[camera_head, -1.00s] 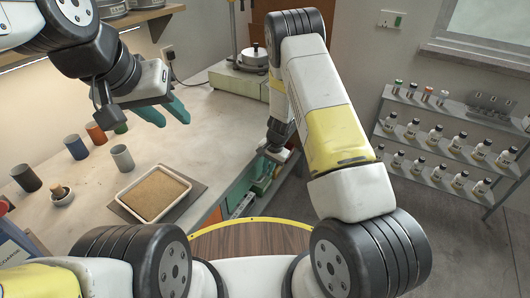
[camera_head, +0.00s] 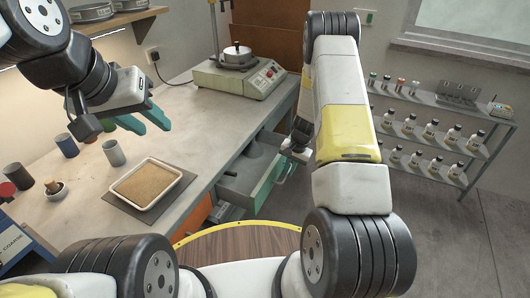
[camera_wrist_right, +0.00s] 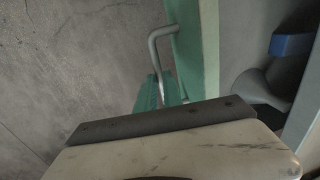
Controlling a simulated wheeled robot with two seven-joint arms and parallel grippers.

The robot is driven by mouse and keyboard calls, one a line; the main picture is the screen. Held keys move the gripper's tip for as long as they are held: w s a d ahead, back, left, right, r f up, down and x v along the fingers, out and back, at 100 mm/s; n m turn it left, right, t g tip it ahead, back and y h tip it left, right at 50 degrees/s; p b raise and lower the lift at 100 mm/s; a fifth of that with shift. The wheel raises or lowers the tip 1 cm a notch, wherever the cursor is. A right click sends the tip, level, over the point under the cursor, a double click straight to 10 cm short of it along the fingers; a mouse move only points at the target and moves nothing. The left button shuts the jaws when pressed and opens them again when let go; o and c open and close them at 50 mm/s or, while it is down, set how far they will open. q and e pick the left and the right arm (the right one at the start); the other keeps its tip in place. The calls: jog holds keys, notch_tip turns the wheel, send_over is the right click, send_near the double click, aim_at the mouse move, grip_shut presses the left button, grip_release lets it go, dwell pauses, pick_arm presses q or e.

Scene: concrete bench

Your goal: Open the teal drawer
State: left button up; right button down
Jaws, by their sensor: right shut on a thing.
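The teal drawer (camera_head: 268,186) stands pulled out from the bench's side, with its grey inside showing in the head view. In the right wrist view its teal front (camera_wrist_right: 210,50) and silver bar handle (camera_wrist_right: 155,45) show. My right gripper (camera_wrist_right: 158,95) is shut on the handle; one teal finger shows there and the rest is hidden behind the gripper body. In the head view my right gripper (camera_head: 290,167) is small and partly hidden by my arm. My left gripper (camera_head: 146,120) is open and empty above the bench.
On the bench (camera_head: 205,125) are a tray of brown material (camera_head: 147,185), several cups (camera_head: 114,153) and a hotplate with a pot (camera_head: 238,75). A rack of bottles (camera_head: 430,130) stands at the right. The drawer holds a blue object (camera_wrist_right: 290,45). Floor right of the drawer is clear.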

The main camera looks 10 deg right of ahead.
jog(key=s+d, duration=0.9)
jog(key=d, duration=0.5)
jog(key=shift+s, duration=0.3)
jog(key=shift+d, duration=0.1)
jog(key=c, duration=1.5)
grip_release()
jog(key=r, duration=0.2)
jog(key=d+r, duration=0.1)
jog(key=r, duration=0.4)
jog(key=shift+s+d+r, duration=0.15)
jog(key=shift+s+r, duration=0.2)
jog(key=shift+s, duration=0.05)
